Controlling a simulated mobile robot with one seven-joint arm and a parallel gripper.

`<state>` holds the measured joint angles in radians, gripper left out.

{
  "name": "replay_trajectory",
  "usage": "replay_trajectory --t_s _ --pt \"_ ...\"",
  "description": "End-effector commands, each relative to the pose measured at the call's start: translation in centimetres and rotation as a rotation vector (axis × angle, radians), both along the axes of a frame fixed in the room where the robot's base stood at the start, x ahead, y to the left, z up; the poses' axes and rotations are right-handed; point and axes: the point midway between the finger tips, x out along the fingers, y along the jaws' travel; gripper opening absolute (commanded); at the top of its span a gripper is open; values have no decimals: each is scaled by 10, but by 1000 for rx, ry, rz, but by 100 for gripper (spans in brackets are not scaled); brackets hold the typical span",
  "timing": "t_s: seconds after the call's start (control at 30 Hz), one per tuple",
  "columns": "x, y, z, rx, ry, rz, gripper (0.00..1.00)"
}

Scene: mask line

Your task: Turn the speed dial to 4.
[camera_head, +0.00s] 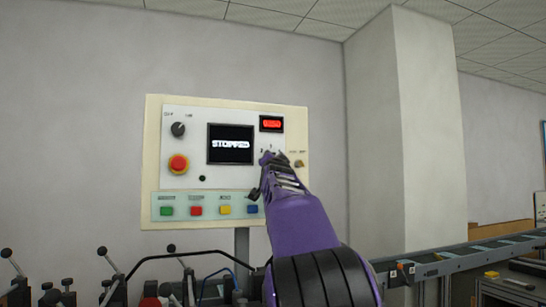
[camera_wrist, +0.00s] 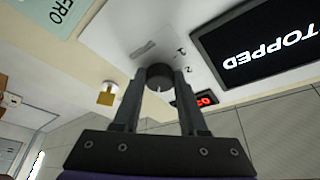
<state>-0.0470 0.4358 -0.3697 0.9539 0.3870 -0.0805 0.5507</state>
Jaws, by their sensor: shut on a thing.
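The speed dial (camera_wrist: 159,74) is a dark round knob on the white control panel. Small printed marks, among them what look like 1 and 2, show beside it in the wrist view. A small white mark shows on the knob's lower side there; I cannot tell which number it points to. My gripper (camera_wrist: 158,88) is shut on the dial, with one finger on each side of it. In the head view my gripper (camera_head: 272,160) reaches the panel's right part and hides the dial. A black screen (camera_head: 230,144) reads STOPPED.
A red-lit display (camera_head: 271,124) sits above my gripper. A red emergency button (camera_head: 178,164), a black selector knob (camera_head: 178,129) and a row of coloured buttons (camera_head: 196,211) are to the left. A brass-coloured fitting (camera_wrist: 107,95) is close to my gripper. A conveyor (camera_head: 450,262) stands at the lower right.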

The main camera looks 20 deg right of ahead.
Motion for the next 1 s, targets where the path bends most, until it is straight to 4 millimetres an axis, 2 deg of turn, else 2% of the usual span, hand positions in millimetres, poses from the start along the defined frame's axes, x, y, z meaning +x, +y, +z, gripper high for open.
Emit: replay_trajectory --t_s 0.33,0.83,0.87,1.0 --pt "0 2 2 111 -4 2 0" --pt "0 1 2 126 -4 1 0" --pt "0 1 2 126 -4 1 44" --pt "0 1 2 125 -4 1 69"
